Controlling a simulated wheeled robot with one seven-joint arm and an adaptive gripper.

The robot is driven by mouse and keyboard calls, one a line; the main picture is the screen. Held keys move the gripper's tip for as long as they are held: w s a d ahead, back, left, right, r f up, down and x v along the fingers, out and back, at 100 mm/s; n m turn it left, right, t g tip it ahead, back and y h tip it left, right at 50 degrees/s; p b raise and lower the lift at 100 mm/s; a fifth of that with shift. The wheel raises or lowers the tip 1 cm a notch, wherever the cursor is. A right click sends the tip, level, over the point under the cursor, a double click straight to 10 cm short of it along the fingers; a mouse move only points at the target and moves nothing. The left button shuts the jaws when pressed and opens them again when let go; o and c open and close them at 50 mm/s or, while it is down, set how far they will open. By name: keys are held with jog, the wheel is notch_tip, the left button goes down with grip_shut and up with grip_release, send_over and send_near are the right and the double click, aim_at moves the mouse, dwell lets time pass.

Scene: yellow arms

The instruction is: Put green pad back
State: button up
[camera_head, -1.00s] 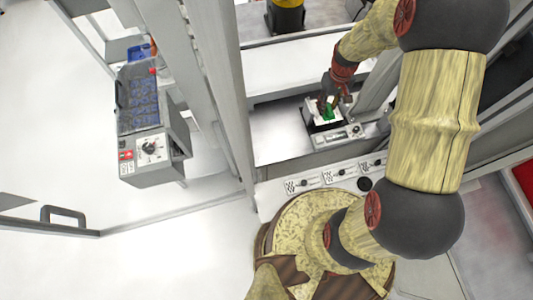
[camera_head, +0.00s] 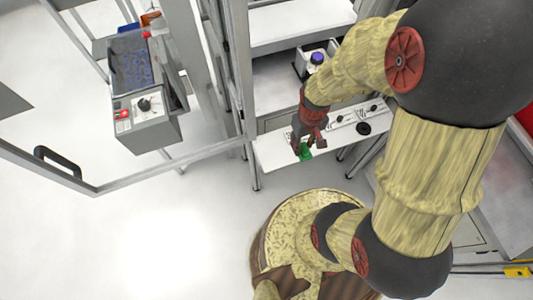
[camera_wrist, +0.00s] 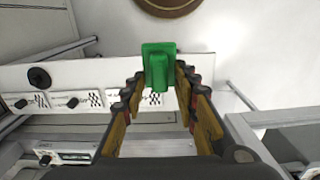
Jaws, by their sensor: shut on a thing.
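The green pad (camera_head: 305,153) is a small bright green block. In the wrist view the green pad (camera_wrist: 158,66) sits between the fingertips, near the top middle. My gripper (camera_head: 304,143) is shut on it and holds it over the front edge of the white panel with dials; fingers hide part of it in the head view. The fingers of my gripper (camera_wrist: 160,84) show on both sides of the pad in the wrist view. Whether the pad touches the panel is hard to tell.
A small white device with a blue-purple round top (camera_head: 318,58) stands on the shelf behind. A white panel with several dials (camera_head: 275,152) runs below it. A grey machine with a blue-filled basin (camera_head: 145,122) stands left, past frame posts. Open white floor lies in front.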

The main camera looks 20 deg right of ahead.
jog(key=w+a+f+b, duration=0.1)
jog(key=w+a+f, duration=0.35)
jog(key=w, duration=0.25)
jog(key=b, duration=0.2)
send_over(269, 144)
jog(key=f, duration=0.4)
jog(key=shift+s+d+f, duration=0.15)
jog(key=shift+s+f, duration=0.2)
jog(key=shift+w+f, duration=0.15)
jog(key=shift+f, duration=0.8)
jog(key=shift+w+f, duration=0.1)
jog(key=shift+f, duration=0.8)
jog(key=shift+f+b, duration=0.2)
jog(key=shift+b, duration=0.15)
jog(key=o, duration=1.1)
jog(key=shift+r, duration=0.1)
notch_tip(269, 144, up, 12)
jog(key=p, duration=0.2)
jog(key=shift+r+p, duration=0.15)
jog(key=shift+p, duration=0.2)
